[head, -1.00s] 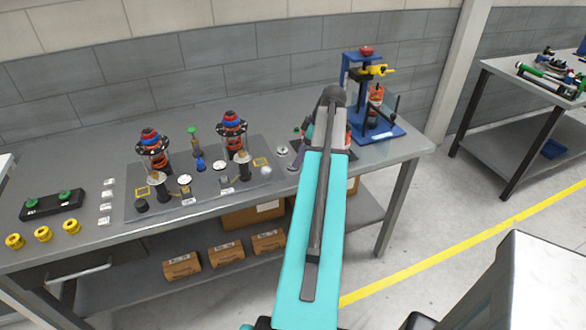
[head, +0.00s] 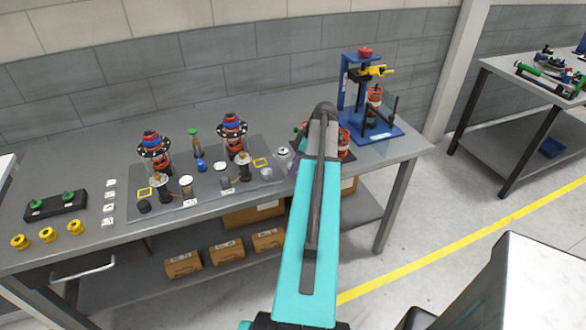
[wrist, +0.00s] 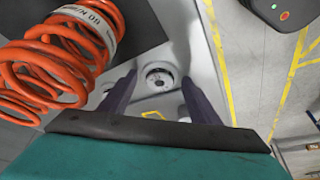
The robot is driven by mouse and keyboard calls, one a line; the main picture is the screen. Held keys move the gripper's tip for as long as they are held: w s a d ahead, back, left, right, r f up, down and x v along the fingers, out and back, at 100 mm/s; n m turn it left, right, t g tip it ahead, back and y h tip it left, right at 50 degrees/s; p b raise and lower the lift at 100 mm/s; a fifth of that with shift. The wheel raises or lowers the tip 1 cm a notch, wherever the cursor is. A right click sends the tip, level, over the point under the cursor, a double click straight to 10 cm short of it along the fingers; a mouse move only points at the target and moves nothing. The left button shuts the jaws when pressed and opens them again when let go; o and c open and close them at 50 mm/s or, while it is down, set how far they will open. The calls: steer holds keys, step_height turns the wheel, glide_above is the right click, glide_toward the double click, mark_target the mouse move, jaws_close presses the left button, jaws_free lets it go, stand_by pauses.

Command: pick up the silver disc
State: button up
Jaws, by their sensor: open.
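The silver disc (wrist: 160,72) is a pale metal ring with a dark centre. It lies on the light surface in the wrist view, framed between the fingers of my gripper (wrist: 158,80). In the head view the disc (head: 283,151) lies at the right end of the fixture board, just left of my arm. My gripper (head: 292,165) is open and empty, with dark purple fingers on either side of the disc in the wrist view. I cannot tell how far above the disc the fingertips are. My arm hides part of the gripper in the head view.
A large orange spring (wrist: 60,55) is close on the left in the wrist view. A blue press (head: 372,110) stands behind and right of my arm. Two spring assemblies (head: 154,150) and small parts occupy the board. The bench (head: 270,105) is clear along the back.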

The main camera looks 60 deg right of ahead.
stand_by(0.3)
steer(key=c, duration=0.9)
steer(key=shift+r, duration=0.15)
steer(key=shift+r+b, duration=0.85)
steer(key=shift+r, duration=0.45)
steer(key=shift+s+r, duration=0.2)
steer(key=shift+r, duration=0.1)
steer(key=s+b, duration=0.1)
steer(key=s, duration=0.4)
steer(key=s+d+r+b, duration=0.1)
steer(key=s+b, duration=0.1)
steer(key=s, duration=0.3)
steer(key=s+d+b, duration=0.1)
steer(key=s, duration=0.4)
steer(key=shift+s+d+r+b, duration=0.2)
steer(key=shift+r+b, duration=0.1)
steer(key=shift+b, duration=0.1)
steer(key=shift+s, duration=0.1)
